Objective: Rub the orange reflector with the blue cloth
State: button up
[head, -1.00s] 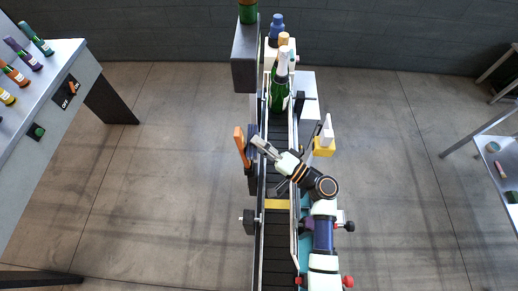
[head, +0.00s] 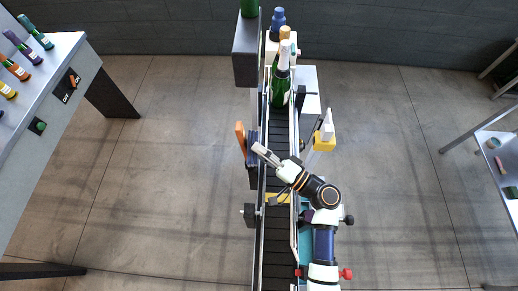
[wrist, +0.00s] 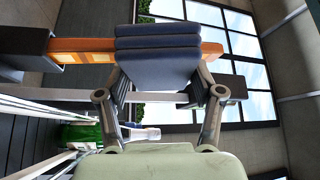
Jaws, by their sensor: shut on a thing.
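The orange reflector (head: 240,138) stands on the left side of the conveyor in the head view. In the wrist view it is an orange bar (wrist: 85,50) running sideways behind the cloth. The blue cloth (wrist: 158,60) is a folded dark blue pad, held between the fingers of my gripper (wrist: 160,92). The cloth covers the middle of the reflector in the wrist view, with orange showing on both sides. They look very close; I cannot tell whether they touch. In the head view my gripper (head: 258,149) is shut just right of the reflector, above the conveyor's left rail.
The conveyor (head: 279,245) runs under my arm. A green bottle (head: 280,90) stands on it further back. A grey box (head: 246,55) stands at the belt's left. A yellow block (head: 325,144) with a white top is on the right. The floor at left is clear.

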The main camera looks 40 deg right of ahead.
jog(key=shift+s+d+b, duration=0.5)
jog(key=shift+s+d, duration=1.45)
jog(key=shift+s, duration=0.15)
jog(key=shift+s+d+b, duration=0.35)
jog(key=shift+s+d, duration=0.7)
jog(key=shift+s, duration=0.1)
jog(key=w+a+p, duration=0.2)
jog(key=w+a, duration=0.3)
jog(key=shift+w+r+n+g, duration=0.2)
jog(key=shift+r+n+g, duration=0.1)
jog(key=shift+g, duration=0.1)
jog(key=shift+w+a+f, duration=0.1)
jog(key=shift+w+a, duration=0.65)
jog(key=shift+h, duration=0.3)
